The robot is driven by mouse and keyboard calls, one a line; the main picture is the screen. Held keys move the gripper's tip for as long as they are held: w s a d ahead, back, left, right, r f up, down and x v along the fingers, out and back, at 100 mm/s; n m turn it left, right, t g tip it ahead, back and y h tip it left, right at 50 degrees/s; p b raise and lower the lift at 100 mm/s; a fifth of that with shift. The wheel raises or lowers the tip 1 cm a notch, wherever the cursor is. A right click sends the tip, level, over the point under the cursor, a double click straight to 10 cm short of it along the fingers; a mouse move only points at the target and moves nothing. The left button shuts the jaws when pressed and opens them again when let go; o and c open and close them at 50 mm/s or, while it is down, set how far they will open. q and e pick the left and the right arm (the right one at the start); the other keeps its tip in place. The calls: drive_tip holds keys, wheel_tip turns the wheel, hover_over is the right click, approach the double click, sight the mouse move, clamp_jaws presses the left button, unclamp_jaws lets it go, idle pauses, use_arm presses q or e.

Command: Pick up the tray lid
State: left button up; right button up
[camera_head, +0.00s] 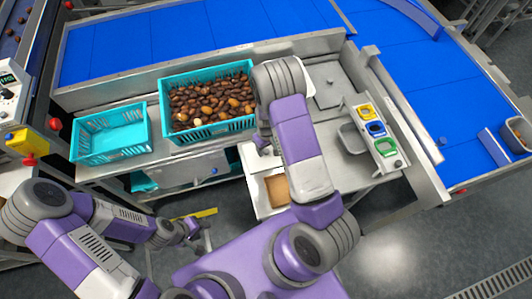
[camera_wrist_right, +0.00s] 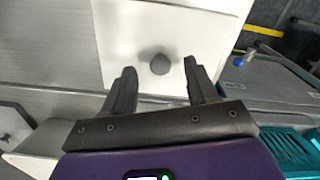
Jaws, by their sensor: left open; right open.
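The tray lid is a flat white panel (camera_wrist_right: 115,35) with a round grey knob (camera_wrist_right: 160,63), seen from above in the right wrist view. My right gripper (camera_wrist_right: 160,68) is open, with the knob between its two fingers in the picture. No contact with the knob shows, and I cannot tell the height gap. In the head view, a white surface (camera_head: 251,157), apparently the lid, shows beside my right arm. That arm hides most of it and my right gripper. My left gripper (camera_head: 192,229) is low, over the floor, away from the lid, and open.
A teal crate of dates (camera_head: 212,142) stands left of the lid, with an empty teal crate (camera_head: 110,152) further left. A white open box with a brown bottom (camera_head: 258,206) is nearer me. A rack with yellow, blue and green-rimmed openings (camera_head: 398,163) stands right.

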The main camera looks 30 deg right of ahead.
sight(266, 153)
wheel_tip(266, 153, down, 2)
drive_tip(key=shift+f, duration=0.25)
drive_tip(key=shift+w, duration=0.1)
clamp_jaws()
